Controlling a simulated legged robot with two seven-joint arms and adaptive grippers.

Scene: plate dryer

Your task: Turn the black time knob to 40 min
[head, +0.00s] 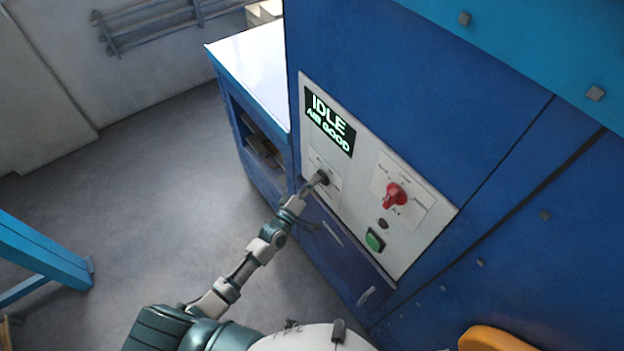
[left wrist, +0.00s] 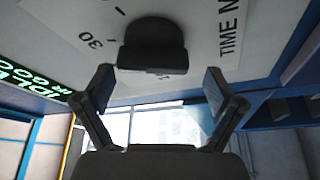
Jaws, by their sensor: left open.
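The black time knob (left wrist: 153,48) sits on the white control panel in the left wrist view, with dial marks and a "30" beside it. Part of the "TIME" label shows to its right. In the head view the knob (head: 321,178) is partly hidden by my left gripper (head: 312,186), which is right at it. In the left wrist view my left gripper (left wrist: 160,90) has its fingers spread apart, one to each side below the knob, with nothing between the tips. I cannot tell which mark the knob points to. My right gripper is not in view.
The panel (head: 410,245) also carries a display (head: 330,122) reading "IDLE" and "AIR GOOD", a red knob (head: 394,195) and a green button (head: 375,240). A blue cabinet with a white top (head: 255,70) stands left of the machine. Open floor lies left of my arm.

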